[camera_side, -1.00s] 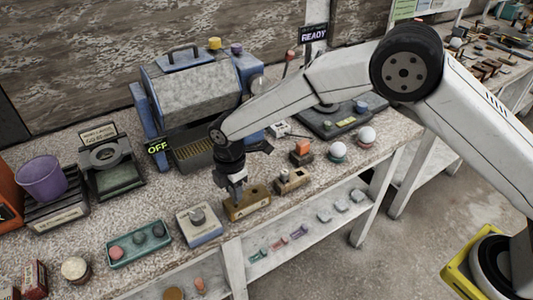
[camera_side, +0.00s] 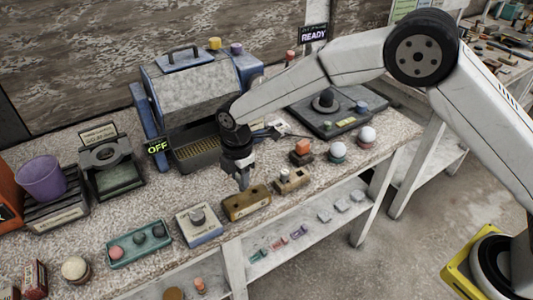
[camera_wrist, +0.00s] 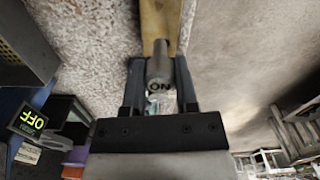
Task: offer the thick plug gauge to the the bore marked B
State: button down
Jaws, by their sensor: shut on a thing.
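My gripper (camera_side: 243,184) is at the brass block (camera_side: 246,203) on the bench, at its back edge in the side view. The brass block (camera_wrist: 160,18) runs away behind the gauge there. The gauge's far end overlaps the block in that view, and I cannot tell whether it touches it. In the side view the gauge is mostly hidden or too small, and the block's bore letters are unclear.
A tan block with a grey peg (camera_side: 291,180) stands to the right of the brass block. A pale blue-edged box with a knob (camera_side: 199,225) stands to its left, then a green tray (camera_side: 140,245). The blue machine (camera_side: 200,90) stands behind. The bench front edge is close.

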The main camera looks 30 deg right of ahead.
jog(key=d, duration=0.1)
jog(key=d+r, duration=0.2)
jog(key=d, duration=0.1)
jog(key=shift+w+r, duration=0.25)
jog(key=shift+w, duration=0.15)
jog(key=shift+f, duration=0.15)
jog(key=shift+f, duration=2.25)
jog(key=shift+f, duration=1.75)
dwell(0.4)
jog(key=shift+r, duration=0.4)
dwell(0.7)
jog(key=shift+r, duration=0.35)
jog(key=shift+r, duration=0.35)
jog(key=shift+r, duration=0.4)
